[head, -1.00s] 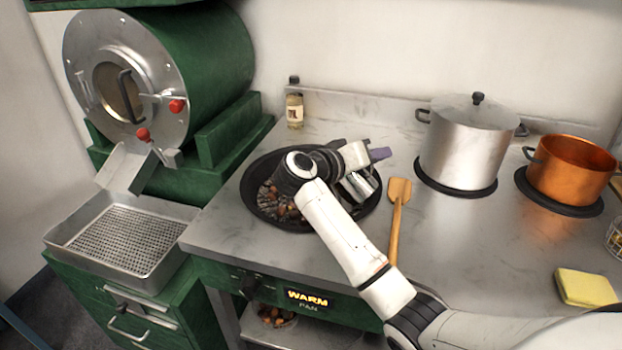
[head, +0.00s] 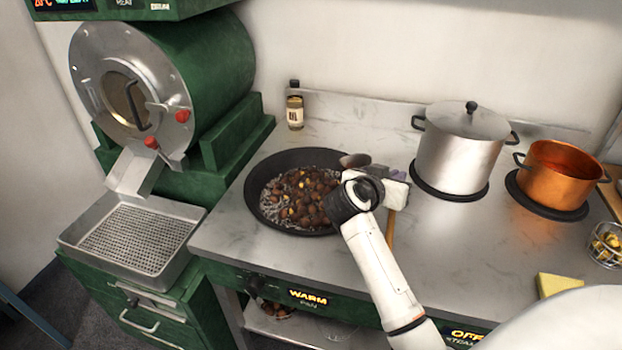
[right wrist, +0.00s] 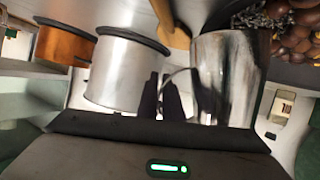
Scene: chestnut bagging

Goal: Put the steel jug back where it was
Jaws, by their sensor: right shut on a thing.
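My right gripper (head: 378,178) is over the right edge of the chestnut pan. In the right wrist view its dark fingers (right wrist: 162,98) are shut on the thin handle of the steel jug (right wrist: 224,72). The jug is shiny with brownish reflections and sits to the right of the fingers. In the head view only a small part of the jug (head: 353,160) shows; my wrist and gripper hide most of it. My left gripper is out of view.
The black pan (head: 258,208) holds chestnuts (head: 300,196). A wooden spatula (head: 390,232) lies partly hidden under my arm. A lidded steel pot (head: 455,155) and copper pot (head: 560,178) stand right. A yellow sponge (head: 560,286) lies in front. Counter between pan and pot is mostly clear.

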